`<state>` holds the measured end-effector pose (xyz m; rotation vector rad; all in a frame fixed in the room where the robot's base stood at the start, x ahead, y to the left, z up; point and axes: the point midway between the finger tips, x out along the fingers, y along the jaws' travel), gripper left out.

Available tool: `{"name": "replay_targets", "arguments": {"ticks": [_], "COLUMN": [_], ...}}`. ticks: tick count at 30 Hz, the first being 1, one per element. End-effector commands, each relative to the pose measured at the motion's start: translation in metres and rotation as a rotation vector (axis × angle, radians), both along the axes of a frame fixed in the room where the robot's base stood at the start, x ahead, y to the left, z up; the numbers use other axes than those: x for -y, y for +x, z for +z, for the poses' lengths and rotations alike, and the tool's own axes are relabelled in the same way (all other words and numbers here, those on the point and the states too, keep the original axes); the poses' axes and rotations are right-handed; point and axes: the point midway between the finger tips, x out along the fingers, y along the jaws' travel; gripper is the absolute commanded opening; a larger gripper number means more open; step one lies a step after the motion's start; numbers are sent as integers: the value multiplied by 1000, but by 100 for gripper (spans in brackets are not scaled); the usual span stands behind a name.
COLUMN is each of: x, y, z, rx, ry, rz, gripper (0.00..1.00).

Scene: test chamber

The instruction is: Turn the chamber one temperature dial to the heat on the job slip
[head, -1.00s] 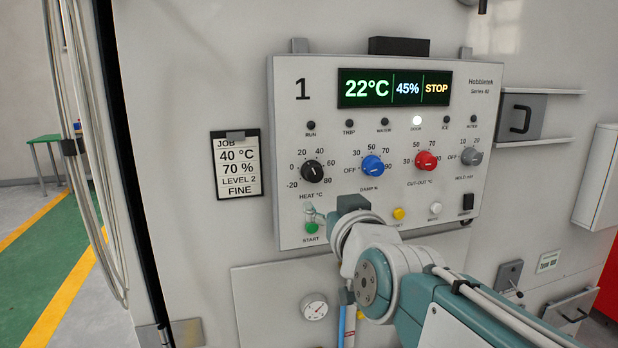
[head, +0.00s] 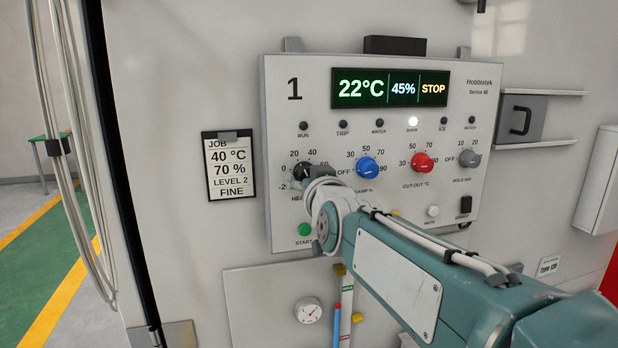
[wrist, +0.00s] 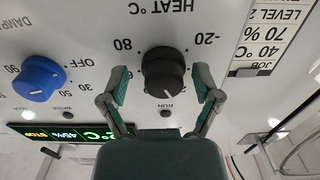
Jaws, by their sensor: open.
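The black heat dial (head: 303,171) is on the panel of chamber one (head: 295,120), left of the blue damp dial (head: 367,168). The job slip (head: 229,165) reads 40 °C, 70 %, level 2, fine. The display (head: 390,88) reads 22°C, 45%, STOP. In the wrist view, which is upside down, my gripper (wrist: 162,82) is open, with one finger on each side of the heat dial (wrist: 164,70). The dial's white mark points down in that picture, towards the RUN lamp.
A red cut-out dial (head: 422,163) and a grey hold dial (head: 469,158) are further right. The green start button (head: 305,230) is just below the heat dial. Cables (head: 75,150) hang at the left. A gauge (head: 307,310) is below the panel.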

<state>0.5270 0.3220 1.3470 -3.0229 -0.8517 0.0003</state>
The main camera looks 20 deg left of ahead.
Motion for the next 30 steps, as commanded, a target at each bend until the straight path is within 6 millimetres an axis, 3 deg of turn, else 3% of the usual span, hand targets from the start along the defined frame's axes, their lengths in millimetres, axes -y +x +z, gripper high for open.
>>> {"name": "replay_targets", "arguments": {"ticks": [7,8,12,30], "x": [-2,-2,-1,-1], "y": [1,1,1,0], "z": [0,0,0,0], "rx": [0,-1,0,-6], "ry": [0,-1,0,8], "rz": [1,1,1,2], "gripper": [81,72,11,11]}}
